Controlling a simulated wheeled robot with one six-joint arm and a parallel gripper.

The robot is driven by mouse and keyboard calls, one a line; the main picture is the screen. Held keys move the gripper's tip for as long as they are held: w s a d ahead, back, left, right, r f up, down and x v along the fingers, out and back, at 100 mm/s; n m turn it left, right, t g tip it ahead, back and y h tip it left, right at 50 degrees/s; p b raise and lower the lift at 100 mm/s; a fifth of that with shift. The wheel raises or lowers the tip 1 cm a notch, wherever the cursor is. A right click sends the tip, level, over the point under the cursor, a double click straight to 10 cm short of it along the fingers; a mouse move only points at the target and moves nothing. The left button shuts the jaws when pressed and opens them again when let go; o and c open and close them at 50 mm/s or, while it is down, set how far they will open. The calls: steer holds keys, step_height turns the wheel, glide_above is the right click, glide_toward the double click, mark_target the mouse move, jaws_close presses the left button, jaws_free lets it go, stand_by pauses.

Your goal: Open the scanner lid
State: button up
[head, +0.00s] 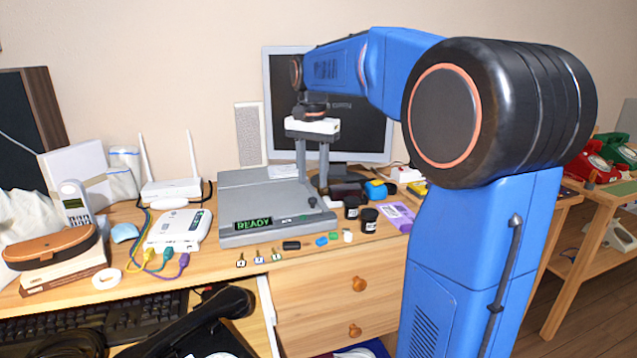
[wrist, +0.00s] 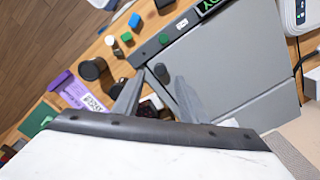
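The scanner (head: 262,200) is a flat grey box on the desk, with a green "READY" display (head: 253,224) on its front edge. Its lid lies flat and shut. A small dark knob (head: 312,202) stands near the lid's front right corner; it also shows in the wrist view (wrist: 162,72). My gripper (head: 313,183) points down over the right side of the scanner, its two grey fingers apart with nothing between them. In the wrist view my gripper (wrist: 160,82) has its fingertips near the knob; I cannot tell whether they touch anything.
A monitor (head: 280,75) stands behind the scanner. Black jars (head: 369,220) and a purple packet (head: 397,217) lie to its right, small coloured blocks (head: 322,240) in front. A white router (head: 180,230) with cables is at left. An open drawer holds a black handset (head: 190,320).

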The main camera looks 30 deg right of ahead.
step_height(320, 180, up, 12)
steer(key=s+a+f+n+t, duration=0.2)
steer(key=s+a+f+n, duration=0.2)
steer(key=s+f, duration=0.4)
steer(key=s+a, duration=0.1)
steer(key=s, duration=0.3)
steer(key=shift+s+a+f+n, duration=0.15)
steer(key=shift+f+n, duration=0.15)
steer(key=shift+n, duration=0.1)
stand_by(0.4)
step_height(320, 180, up, 8)
steer(key=m+g, duration=0.2)
steer(key=m, duration=0.3)
glide_above(313, 199)
step_height(313, 199, down, 17)
steer(key=shift+r, duration=0.15)
stand_by(0.3)
jaws_close()
